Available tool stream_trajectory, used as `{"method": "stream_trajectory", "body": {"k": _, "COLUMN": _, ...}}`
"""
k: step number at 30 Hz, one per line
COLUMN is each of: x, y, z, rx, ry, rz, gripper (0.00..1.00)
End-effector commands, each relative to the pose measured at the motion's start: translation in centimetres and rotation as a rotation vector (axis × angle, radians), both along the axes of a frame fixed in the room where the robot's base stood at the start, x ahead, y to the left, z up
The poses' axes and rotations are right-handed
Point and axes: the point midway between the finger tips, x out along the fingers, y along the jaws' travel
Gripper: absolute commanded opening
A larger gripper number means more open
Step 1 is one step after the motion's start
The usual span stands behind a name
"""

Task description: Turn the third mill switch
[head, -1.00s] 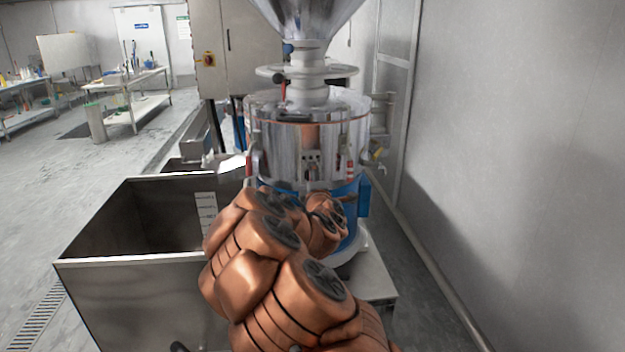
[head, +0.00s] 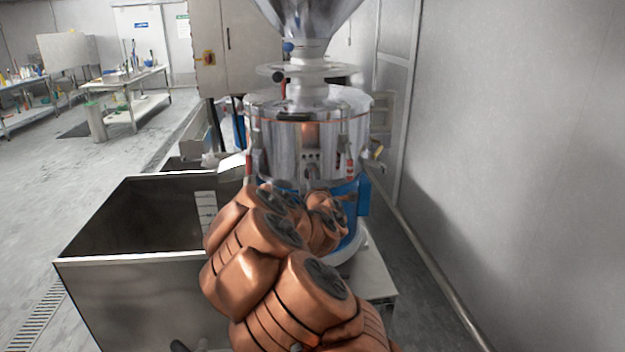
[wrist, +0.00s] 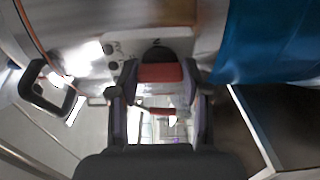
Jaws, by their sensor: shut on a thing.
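The mill (head: 290,150) is a shiny metal drum with a blue lower body (head: 362,195) and a steel funnel on top. A red-and-white handle (head: 350,168) hangs on its front right side. In the wrist view my gripper (wrist: 160,80) has a dark finger on each side of a red switch handle with a black end (wrist: 160,72), in front of a pale plate on the drum. It is shut on this handle. In the head view my copper arm hides the gripper and the gripped switch. I cannot tell the switches' order.
A deep open steel bin (head: 150,275) stands left of the mill. A plain wall (head: 520,150) with a low pipe closes off the right. A black loop handle (wrist: 48,92) lies left of the gripper in the wrist view. Open floor (head: 75,190) is at far left.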

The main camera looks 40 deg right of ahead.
Motion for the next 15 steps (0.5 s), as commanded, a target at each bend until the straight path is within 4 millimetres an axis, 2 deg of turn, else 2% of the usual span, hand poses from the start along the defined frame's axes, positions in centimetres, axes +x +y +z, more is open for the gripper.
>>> {"method": "stream_trajectory", "body": {"k": 8, "x": 0.0, "y": 0.0, "z": -0.16, "rx": 0.111, "ry": -0.087, "rz": -0.001, "gripper": 0.13}}
{"method": "stream_trajectory", "body": {"k": 15, "x": -0.02, "y": -0.01, "z": -0.19, "rx": 0.282, "ry": -0.218, "rz": -0.002, "gripper": 0.13}}
